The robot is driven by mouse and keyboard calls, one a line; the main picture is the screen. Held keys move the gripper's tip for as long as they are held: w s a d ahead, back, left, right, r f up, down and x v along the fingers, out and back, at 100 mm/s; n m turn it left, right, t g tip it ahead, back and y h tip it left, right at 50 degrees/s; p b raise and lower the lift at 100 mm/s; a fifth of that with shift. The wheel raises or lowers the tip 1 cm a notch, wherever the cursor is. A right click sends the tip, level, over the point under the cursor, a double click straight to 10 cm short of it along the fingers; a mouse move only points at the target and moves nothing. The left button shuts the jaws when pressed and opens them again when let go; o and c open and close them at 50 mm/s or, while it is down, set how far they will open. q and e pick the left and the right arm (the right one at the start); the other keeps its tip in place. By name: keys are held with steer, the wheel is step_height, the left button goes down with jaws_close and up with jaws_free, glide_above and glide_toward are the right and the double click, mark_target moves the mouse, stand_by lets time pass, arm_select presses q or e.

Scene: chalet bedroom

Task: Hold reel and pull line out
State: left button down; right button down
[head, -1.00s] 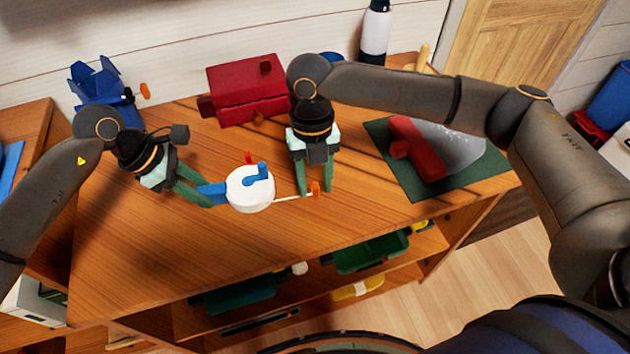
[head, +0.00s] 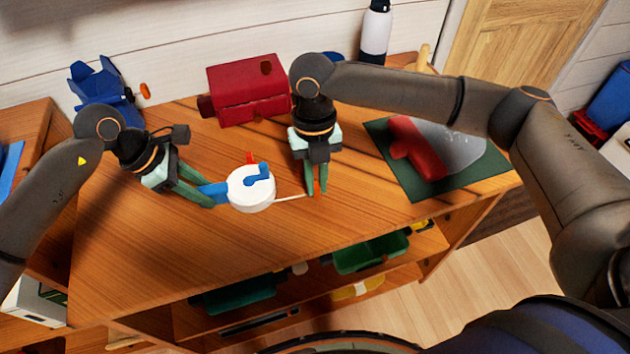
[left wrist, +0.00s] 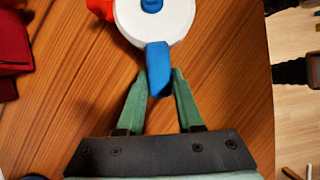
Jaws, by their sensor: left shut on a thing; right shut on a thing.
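A white round reel (head: 250,197) with a blue crank (head: 257,175) on top sits above the wooden table. Its blue handle (head: 214,189) points left; the reel (left wrist: 157,18) and handle (left wrist: 158,72) also show in the left wrist view. My left gripper (head: 210,197) is shut on the blue handle. A pale line (head: 288,199) runs right from the reel to a small orange tab (head: 316,195). My right gripper (head: 316,193) is shut on this tab, which its fingers mostly hide. A red piece (head: 250,158) shows at the reel's far side.
A red box (head: 248,92) and a blue object (head: 100,95) stand at the back. A green mat (head: 465,172) with a red and grey object lies to the right. The table front (head: 160,265) is clear. Shelves with green bins (head: 370,255) are below.

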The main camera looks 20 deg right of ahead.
steer(key=shift+s+d, duration=0.1)
steer(key=shift+d, duration=1.65)
steer(key=c, duration=0.8)
jaws_free()
steer(key=shift+s, duration=0.1)
steer(key=shift+c, duration=0.2)
step_height(320, 180, up, 6)
steer(key=w, duration=0.1)
